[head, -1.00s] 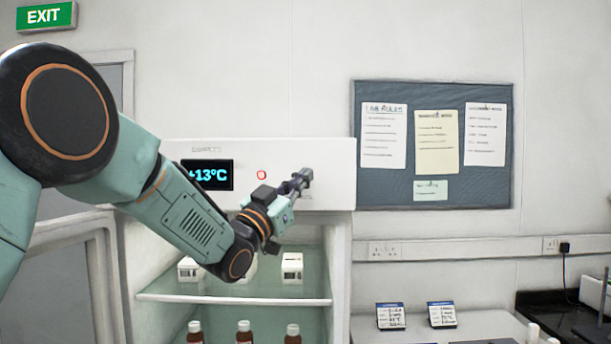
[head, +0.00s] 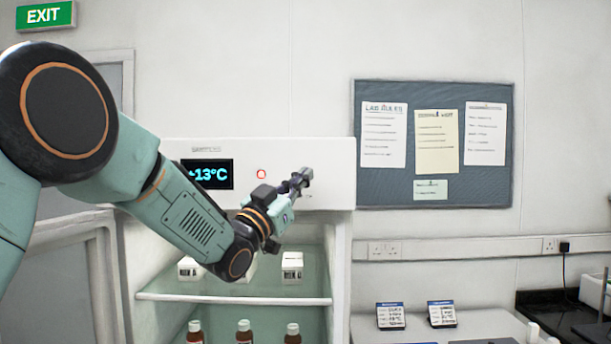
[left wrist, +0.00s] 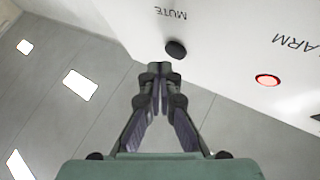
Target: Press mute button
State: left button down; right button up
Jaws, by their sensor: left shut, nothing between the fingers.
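The mute button (left wrist: 175,49) is a dark round knob on the white panel, next to the label MUTE in the left wrist view. My left gripper (left wrist: 156,70) is shut and empty, its tips just beside the button in that picture; I cannot tell whether they touch it. In the head view the left gripper (head: 303,178) is in front of the right part of the fridge's white top panel (head: 325,160), and the mute button is hidden there. A red alarm light (left wrist: 268,80) sits on the panel, marked ARM in part; it also shows in the head view (head: 261,174). My right gripper is not in view.
A display (head: 207,174) reads +13°C on the panel. Below, the open fridge has a glass shelf (head: 235,299) with white boxes (head: 292,267) and brown bottles (head: 244,333) under it. A notice board (head: 433,194) hangs at the right.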

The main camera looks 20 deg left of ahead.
pick_arm(q)
jog(key=shift+w+a, duration=0.15)
jog(key=shift+w, duration=0.3)
jog(key=shift+w+a, duration=0.1)
jog(key=shift+w, duration=0.25)
dwell(1.1)
jog(key=shift+s, duration=0.15)
jog(key=shift+s+d+b, duration=0.25)
jog(key=shift+s+b, duration=0.35)
jog(key=shift+s, duration=0.05)
jog(key=shift+s, duration=0.15)
